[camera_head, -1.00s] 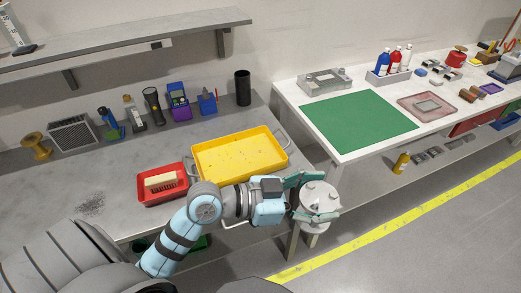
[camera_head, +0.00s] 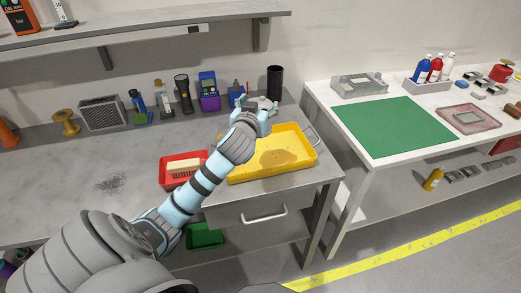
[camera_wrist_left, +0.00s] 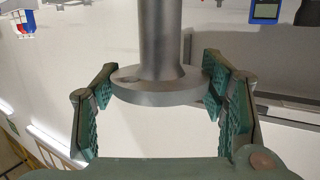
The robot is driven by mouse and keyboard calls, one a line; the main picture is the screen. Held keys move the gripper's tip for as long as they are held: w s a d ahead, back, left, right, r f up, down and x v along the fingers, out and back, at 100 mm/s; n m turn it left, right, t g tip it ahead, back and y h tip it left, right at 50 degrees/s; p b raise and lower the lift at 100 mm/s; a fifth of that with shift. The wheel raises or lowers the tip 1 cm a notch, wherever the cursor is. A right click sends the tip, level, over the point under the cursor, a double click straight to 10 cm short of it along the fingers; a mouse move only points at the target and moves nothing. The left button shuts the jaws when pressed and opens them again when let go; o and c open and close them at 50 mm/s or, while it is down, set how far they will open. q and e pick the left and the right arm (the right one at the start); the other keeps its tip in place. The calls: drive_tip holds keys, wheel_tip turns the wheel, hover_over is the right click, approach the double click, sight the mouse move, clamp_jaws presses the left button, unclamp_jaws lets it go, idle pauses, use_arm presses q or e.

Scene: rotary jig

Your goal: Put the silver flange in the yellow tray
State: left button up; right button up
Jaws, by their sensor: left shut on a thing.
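The yellow tray (camera_head: 308,158) stands near the right end of the grey workbench, with a dark shadow on its floor. My left gripper (camera_head: 262,106) is raised above the tray's back edge. In the left wrist view my gripper (camera_wrist_left: 163,88) is shut on the silver flange (camera_wrist_left: 155,84), its green-padded fingers on either side of the disc. The flange's round neck rises out of the top of that view. In the head view the flange is mostly hidden behind my gripper. My right gripper is not in view.
A red tray (camera_head: 167,182) with a brush-like block stands left of the yellow tray. A black cylinder (camera_head: 274,82), a purple device (camera_head: 209,92) and several other tools line the wall. A shelf (camera_head: 150,34) hangs above. The bench's left front is mostly clear.

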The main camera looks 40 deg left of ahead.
use_arm(q)
wheel_tip(320, 180, down, 14)
drive_tip(key=b, duration=0.3)
drive_tip(key=o, duration=1.4)
drive_tip(key=shift+w, duration=0.1)
drive_tip(key=shift+c, duration=0.2)
drive_tip(key=p+v, duration=0.1)
drive_tip(key=v, duration=1.1)
drive_tip(key=shift+r, duration=0.1)
